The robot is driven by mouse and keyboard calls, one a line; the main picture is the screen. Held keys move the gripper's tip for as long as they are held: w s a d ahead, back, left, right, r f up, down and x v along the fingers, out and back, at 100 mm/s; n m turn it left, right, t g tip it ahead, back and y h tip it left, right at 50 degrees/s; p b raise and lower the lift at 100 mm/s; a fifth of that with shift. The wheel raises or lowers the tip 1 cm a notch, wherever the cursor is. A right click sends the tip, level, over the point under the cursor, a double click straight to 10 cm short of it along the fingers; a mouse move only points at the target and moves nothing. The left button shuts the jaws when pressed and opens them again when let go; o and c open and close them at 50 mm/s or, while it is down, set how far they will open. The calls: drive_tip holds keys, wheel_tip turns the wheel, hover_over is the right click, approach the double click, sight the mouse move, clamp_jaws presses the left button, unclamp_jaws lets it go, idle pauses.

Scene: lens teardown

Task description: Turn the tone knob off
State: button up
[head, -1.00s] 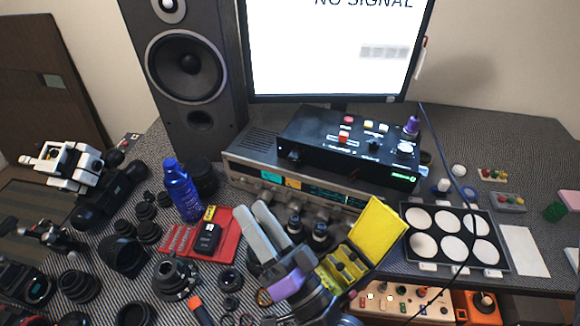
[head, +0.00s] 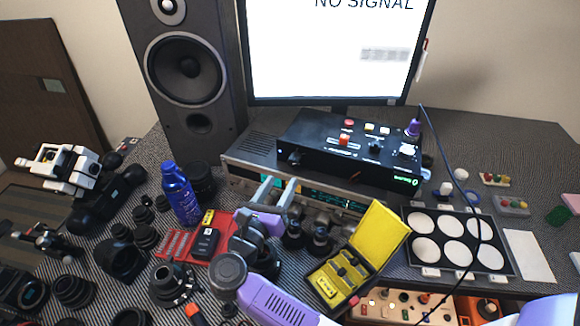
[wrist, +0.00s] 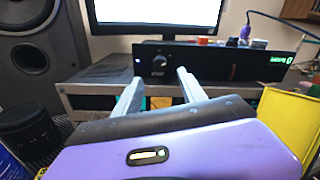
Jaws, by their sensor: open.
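The silver receiver (head: 232,172) stands under the monitor, with a lit display and a row of knobs along its front, partly hidden by my gripper. It also shows in the wrist view (wrist: 82,98). On it sits a black box (head: 330,158) with a round front knob (wrist: 160,59) at its left end and a green readout. I cannot read which knob is marked tone. My gripper (head: 276,188) is open and empty, its two pale fingers pointing at the receiver's front. In the wrist view, the fingertips (wrist: 160,78) show below and either side of the box's knob, apart from it.
An open yellow case (head: 375,240) stands right of my gripper. A blue bottle (head: 180,193) and a red tray (head: 185,243) are to the left, among several lenses. A speaker (head: 190,110) stands behind left. A palette of white discs (head: 405,215) lies at right.

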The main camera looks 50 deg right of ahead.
sight(292, 164)
drive_tip(key=p+x, duration=0.1)
drive_tip(key=x, duration=0.6)
drive_tip(key=shift+d, duration=0.15)
clamp_jaws()
